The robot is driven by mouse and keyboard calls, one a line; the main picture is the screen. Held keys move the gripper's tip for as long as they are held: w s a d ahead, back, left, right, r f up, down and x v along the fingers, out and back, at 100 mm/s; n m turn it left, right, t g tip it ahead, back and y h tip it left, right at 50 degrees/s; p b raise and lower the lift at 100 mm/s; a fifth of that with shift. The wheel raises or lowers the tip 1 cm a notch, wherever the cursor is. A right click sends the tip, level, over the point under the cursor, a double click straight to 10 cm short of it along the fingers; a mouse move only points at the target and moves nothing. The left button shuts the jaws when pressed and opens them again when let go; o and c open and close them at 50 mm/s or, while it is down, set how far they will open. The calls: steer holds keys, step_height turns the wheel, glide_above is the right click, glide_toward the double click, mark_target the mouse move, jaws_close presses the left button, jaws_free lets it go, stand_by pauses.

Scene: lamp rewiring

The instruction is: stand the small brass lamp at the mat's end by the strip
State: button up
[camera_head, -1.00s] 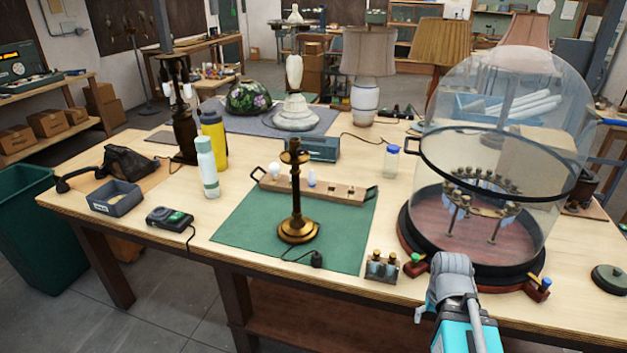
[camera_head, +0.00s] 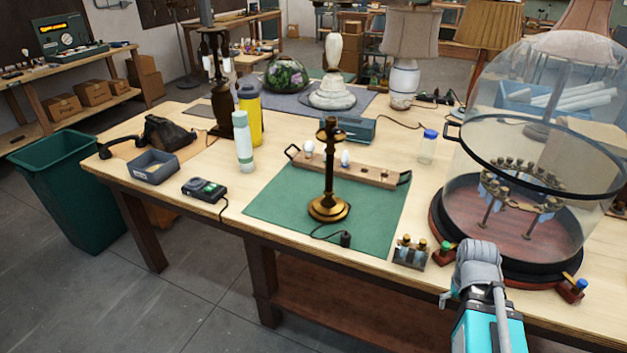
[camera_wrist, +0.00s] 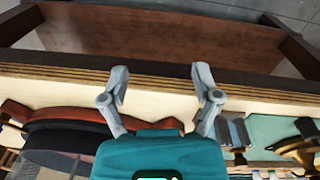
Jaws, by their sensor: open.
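The small brass lamp (camera_head: 329,185) stands upright on the green mat (camera_head: 277,207), near the middle of its front part. Its dark cord and plug (camera_head: 345,240) lie on the mat in front of it. The wooden strip (camera_head: 375,175) with bulbs lies across the mat's far end, behind the lamp and apart from its base. In the wrist view my gripper (camera_wrist: 160,82) is open and empty, its two fingers wide apart near the table's front edge. The lamp's round base (camera_wrist: 299,146) shows at that view's right edge, away from the fingers.
A glass dome (camera_head: 530,130) on a dark round base stands right of the mat. A pale green bottle (camera_head: 243,150), a yellow bottle (camera_head: 251,115) and a dark tester (camera_head: 205,190) stand left.

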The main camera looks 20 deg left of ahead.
steer(key=w+a+r+n+t+h, duration=0.1)
steer(key=w+a+n+t+h, duration=0.1)
steer(key=w+a+n, duration=0.3)
steer(key=w+a+r+n+t+h+b, duration=0.1)
steer(key=w+a+r+n+t+h, duration=0.1)
steer(key=w+a+n, duration=0.3)
steer(key=w+a+r+n+t+h, duration=0.2)
steer(key=w+a+n+t, duration=0.1)
steer(key=w+a+n, duration=0.2)
steer(key=shift+w+a+r+n+b, duration=0.2)
steer(key=shift+w+a+n+b, duration=0.15)
steer(key=shift+w+a, duration=0.3)
steer(key=w+a+r+n+t, duration=0.1)
steer(key=a+r+n+t, duration=0.2)
steer(key=a+n, duration=0.35)
steer(key=w+a+r+n+t, duration=0.2)
steer(key=a+r+n+t, duration=0.1)
steer(key=a, duration=0.6)
steer(key=n+t+y+b, duration=0.1)
steer(key=n+t+y, duration=0.1)
steer(key=n+t, duration=0.35)
glide_toward(328, 161)
steer(key=s+r+n+g, duration=0.1)
steer(key=s+n, duration=0.1)
steer(key=shift+s+a+r, duration=0.1)
steer(key=shift+s+a, duration=0.1)
steer(key=shift+a, duration=0.15)
steer(key=shift+w, duration=0.15)
steer(key=shift+x, duration=6.75)
